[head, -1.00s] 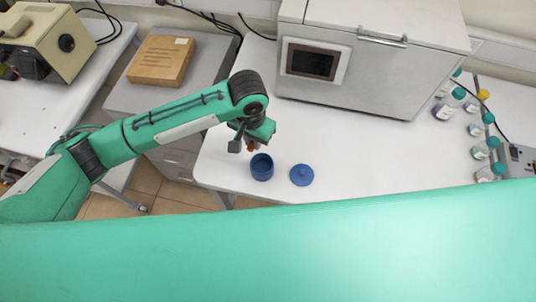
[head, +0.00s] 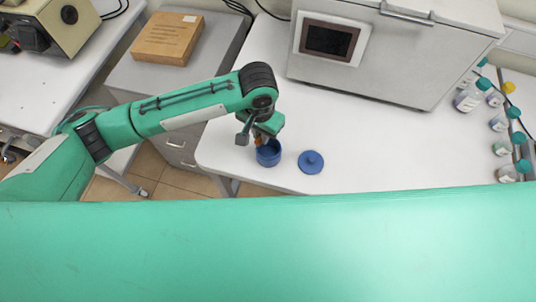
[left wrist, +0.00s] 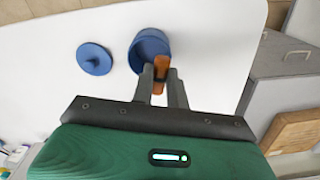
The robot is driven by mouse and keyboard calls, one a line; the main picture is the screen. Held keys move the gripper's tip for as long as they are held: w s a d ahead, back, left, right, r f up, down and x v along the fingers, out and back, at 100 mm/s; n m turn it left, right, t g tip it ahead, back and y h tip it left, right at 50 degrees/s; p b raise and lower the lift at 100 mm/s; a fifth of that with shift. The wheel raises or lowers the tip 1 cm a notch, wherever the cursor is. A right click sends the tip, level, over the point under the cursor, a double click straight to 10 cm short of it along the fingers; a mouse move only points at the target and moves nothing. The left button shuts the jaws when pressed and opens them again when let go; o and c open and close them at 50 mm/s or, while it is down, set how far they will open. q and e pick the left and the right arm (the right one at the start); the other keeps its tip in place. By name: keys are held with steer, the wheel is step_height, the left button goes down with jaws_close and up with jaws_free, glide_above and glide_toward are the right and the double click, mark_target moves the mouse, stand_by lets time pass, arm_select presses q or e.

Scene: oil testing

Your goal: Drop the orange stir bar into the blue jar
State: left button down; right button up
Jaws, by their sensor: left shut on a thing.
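The blue jar (head: 268,156) stands open and upright on the white table, and it also shows in the left wrist view (left wrist: 148,42). Its blue lid (head: 311,162) lies apart from it on the table, to the right in the head view. My left gripper (left wrist: 160,84) is shut on the orange stir bar (left wrist: 161,68). In the head view the gripper (head: 258,139) holds the bar at the jar's upper edge, seemingly over the opening. The exact height above the rim cannot be told. My right gripper is not in view.
A grey box-shaped machine (head: 375,65) with a dark screen stands behind the jar. Several capped bottles (head: 473,95) stand at the right of the white table (head: 400,140). The table right of the lid is clear.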

arm_select(q)
steer(key=c, duration=1.3)
jaws_free()
step_height(320, 180, up, 14)
steer(key=b, duration=0.3)
steer(key=shift+f, duration=0.1)
